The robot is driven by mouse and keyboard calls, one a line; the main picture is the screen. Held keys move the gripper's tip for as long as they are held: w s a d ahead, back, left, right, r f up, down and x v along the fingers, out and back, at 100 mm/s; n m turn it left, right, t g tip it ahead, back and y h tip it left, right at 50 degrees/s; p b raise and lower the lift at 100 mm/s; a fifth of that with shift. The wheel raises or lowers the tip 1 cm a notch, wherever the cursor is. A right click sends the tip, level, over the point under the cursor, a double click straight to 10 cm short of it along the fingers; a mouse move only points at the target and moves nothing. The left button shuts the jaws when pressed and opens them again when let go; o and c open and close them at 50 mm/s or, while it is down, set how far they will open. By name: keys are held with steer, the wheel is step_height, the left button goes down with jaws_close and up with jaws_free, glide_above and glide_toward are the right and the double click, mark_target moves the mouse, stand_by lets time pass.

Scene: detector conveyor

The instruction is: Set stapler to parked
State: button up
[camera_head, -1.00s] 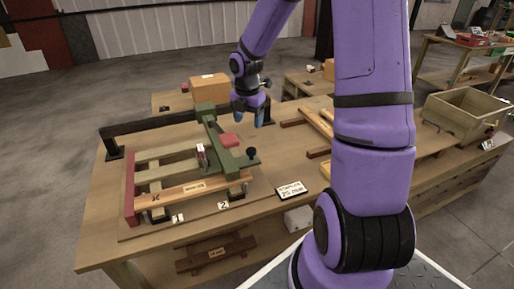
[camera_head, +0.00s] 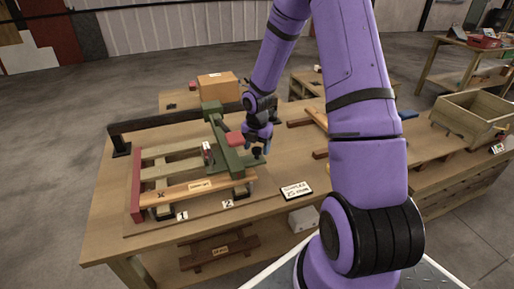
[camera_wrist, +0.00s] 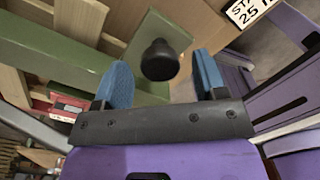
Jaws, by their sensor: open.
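The stapler appears to be the green carriage (camera_head: 217,128) with a red block (camera_head: 234,139), lying across a slatted wooden frame on the bench. A black knob (camera_head: 257,152) stands at the carriage's near right end. My gripper (camera_head: 258,138) is just above and behind this end. In the wrist view, the black knob (camera_wrist: 160,60) shows between the two blue fingertips of my open gripper (camera_wrist: 163,78), with gaps on both sides. The green carriage (camera_wrist: 65,57) runs off to the left there. I cannot tell how deep the knob sits between the fingers.
The frame has a red end piece (camera_head: 137,199) at left and number tags 1 (camera_head: 182,216) and 2 (camera_head: 227,204) in front. A black rail (camera_head: 170,122) runs behind it. A staples sign (camera_head: 296,190) stands to the right. A cardboard box (camera_head: 217,87) is behind.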

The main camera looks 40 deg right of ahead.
steer(key=shift+f, duration=0.25)
jaws_close()
steer(key=s+d, duration=0.2)
steer(key=d, duration=0.7)
steer(key=s+d, duration=0.3)
steer(key=d, duration=0.6)
steer(key=shift+s+d, duration=0.2)
steer(key=shift+d, duration=0.15)
steer(key=shift+c, duration=0.2)
jaws_free()
steer(key=shift+d, duration=0.15)
steer(key=shift+o, duration=0.2)
